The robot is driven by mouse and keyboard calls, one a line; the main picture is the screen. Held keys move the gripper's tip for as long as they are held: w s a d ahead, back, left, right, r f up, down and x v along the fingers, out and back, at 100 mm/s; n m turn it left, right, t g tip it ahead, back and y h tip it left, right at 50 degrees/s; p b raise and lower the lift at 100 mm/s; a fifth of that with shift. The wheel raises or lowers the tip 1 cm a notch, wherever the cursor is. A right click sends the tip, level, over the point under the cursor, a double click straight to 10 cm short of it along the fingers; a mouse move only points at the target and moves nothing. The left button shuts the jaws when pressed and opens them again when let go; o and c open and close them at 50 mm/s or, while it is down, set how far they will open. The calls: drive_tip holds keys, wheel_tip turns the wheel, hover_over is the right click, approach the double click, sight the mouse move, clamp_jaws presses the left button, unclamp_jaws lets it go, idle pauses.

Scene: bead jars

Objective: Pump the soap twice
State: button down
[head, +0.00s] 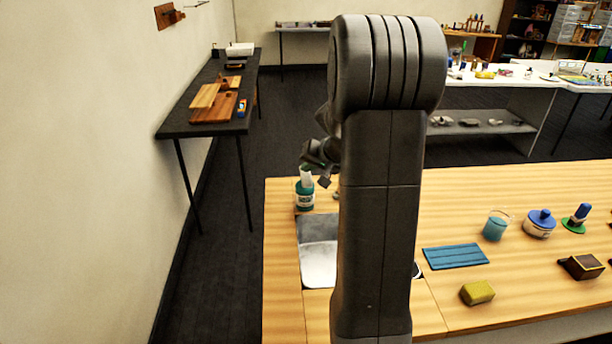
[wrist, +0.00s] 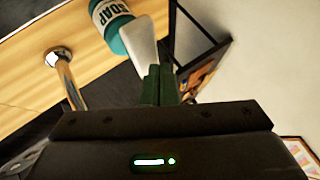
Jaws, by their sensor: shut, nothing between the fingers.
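The soap bottle (head: 305,198) is teal with a white label and a pale pump top (head: 306,175). It stands upright on the wooden counter behind the sink. In the wrist view the bottle (wrist: 118,36) shows the word SOAP, and its pale pump top (wrist: 141,45) points towards my fingers. My gripper (head: 324,181) is just right of the pump top in the head view. In the wrist view my gripper (wrist: 160,70) is shut and empty, its fingertips at the end of the pump top. I cannot tell whether they touch it.
A metal tap (wrist: 64,75) stands beside the bottle, and the sink (head: 318,265) lies in front of it. My arm hides the counter's middle.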

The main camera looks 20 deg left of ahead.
sight(309, 176)
drive_tip(key=shift+f+b, duration=0.85)
drive_tip(key=shift+b, duration=0.1)
idle(0.7)
drive_tip(key=shift+r, duration=0.15)
drive_tip(key=shift+r+p, duration=0.8)
drive_tip(key=shift+r, duration=0.35)
drive_tip(key=shift+r+p, duration=1.5)
drive_tip(key=shift+r, duration=1.05)
drive_tip(key=shift+f, duration=0.1)
idle(0.4)
